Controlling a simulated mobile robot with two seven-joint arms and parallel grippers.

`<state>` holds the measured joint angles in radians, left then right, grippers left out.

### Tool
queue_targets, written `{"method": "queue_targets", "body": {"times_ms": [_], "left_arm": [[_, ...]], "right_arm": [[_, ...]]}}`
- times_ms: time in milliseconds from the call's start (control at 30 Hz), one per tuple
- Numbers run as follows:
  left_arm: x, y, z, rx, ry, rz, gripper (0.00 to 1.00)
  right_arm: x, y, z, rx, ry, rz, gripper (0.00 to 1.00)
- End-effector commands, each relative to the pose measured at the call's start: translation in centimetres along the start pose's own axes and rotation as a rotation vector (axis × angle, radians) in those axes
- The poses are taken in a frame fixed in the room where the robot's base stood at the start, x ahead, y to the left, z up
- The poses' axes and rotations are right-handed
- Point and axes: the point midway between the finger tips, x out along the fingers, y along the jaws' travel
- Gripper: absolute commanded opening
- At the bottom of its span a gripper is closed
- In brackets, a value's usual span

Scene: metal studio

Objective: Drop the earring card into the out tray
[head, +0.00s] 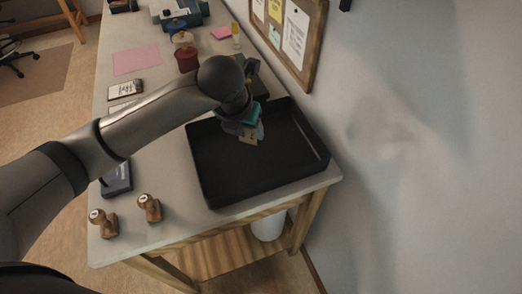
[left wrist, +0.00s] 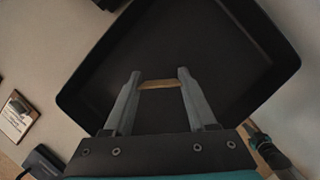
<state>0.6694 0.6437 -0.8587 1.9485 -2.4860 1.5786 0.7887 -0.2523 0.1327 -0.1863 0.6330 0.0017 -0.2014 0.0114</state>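The earring card (head: 248,138) is a small tan piece at the tips of my left gripper (head: 252,131). In the left wrist view the card (left wrist: 160,85) spans the gap between the two grey fingertips (left wrist: 160,77), with its edge towards the camera. The left gripper is shut on it. The out tray (head: 222,196) is a black, shallow, rectangular tray at the table's near right corner. The card hangs above its inside, and the tray also shows behind the fingers in the left wrist view (left wrist: 82,102). My right gripper is not in view.
Two wooden-handled stamps (head: 150,208) (head: 103,222) and a dark blue pad (head: 118,179) stand left of the tray on the table (head: 165,232). Cards (head: 125,88), a pink sheet (head: 137,60) and a red jar (head: 187,60) lie farther back. The wall (head: 400,190) is close on the right.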

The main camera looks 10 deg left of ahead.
Motion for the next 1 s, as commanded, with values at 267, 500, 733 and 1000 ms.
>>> {"method": "queue_targets", "body": {"times_ms": [267, 500, 733, 1000], "left_arm": [[0.0, 0.0, 0.0, 0.0, 0.0, 0.0, 0.9], [0.0, 0.0, 0.0, 0.0, 0.0, 0.0, 0.91], [-2.2, 0.1, 0.1, 0.001, -0.002, 0.0, 0.91], [-8.6, 0.1, 0.2, 0.002, -0.005, 0.001, 0.91]], "right_arm": [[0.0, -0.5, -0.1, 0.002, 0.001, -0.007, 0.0], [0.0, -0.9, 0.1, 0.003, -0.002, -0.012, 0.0], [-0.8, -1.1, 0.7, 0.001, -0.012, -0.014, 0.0], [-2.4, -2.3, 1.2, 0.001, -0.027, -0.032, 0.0]]}}
